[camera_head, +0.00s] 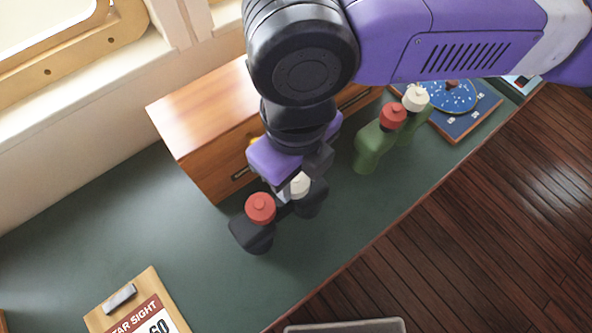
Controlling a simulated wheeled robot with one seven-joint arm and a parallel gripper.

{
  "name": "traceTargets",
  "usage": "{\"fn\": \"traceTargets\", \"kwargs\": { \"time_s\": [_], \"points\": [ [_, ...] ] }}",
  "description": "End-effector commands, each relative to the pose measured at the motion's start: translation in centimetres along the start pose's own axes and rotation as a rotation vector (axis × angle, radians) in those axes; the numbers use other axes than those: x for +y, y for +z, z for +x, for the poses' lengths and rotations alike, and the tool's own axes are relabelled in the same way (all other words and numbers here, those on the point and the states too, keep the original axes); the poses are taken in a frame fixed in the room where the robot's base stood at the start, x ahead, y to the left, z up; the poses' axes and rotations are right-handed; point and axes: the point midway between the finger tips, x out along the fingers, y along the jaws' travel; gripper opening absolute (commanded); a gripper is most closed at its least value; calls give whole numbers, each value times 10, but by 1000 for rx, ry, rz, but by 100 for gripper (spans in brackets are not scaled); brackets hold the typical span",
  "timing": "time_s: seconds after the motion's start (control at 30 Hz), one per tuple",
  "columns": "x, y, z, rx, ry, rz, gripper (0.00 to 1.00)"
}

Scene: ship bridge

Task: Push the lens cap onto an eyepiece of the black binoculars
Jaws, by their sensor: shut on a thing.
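The black binoculars (254,235) stand upright on the green desk top, below my gripper. A red cap (260,207) sits on their left eyepiece. My gripper (296,183) points down over their right barrel and is shut on a white lens cap (298,186). The white cap is right above or at the right eyepiece. The fingers and gripper body partly hide the cap and the eyepiece, so I cannot tell whether they touch.
Green binoculars (371,151) with a red and a white cap stand to the right. A wooden drawer box (202,128) is close behind my gripper. A clipboard (138,305) lies at front left, a blue chart board (470,120) at back right. The desk left of the binoculars is clear.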

Motion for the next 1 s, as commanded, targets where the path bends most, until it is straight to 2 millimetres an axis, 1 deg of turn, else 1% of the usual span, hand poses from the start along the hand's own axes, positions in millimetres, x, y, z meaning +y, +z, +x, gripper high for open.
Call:
{"fn": "traceTargets", "kwargs": {
  "time_s": [0.27,0.3,0.37,0.4,0.6,0.67,0.7,1.0],
  "points": [
    [0,0,0,0,0,0,2],
    [0,0,0,0,0,0,45],
    [0,0,0,0,0,0,57],
    [0,0,0,0,0,0,65],
    [0,0,0,0,0,0,65],
    [0,0,0,0,0,0,77],
    [0,0,0,0,1,-1,81],
    [0,0,0,1,0,-1,81]
  ]
}}
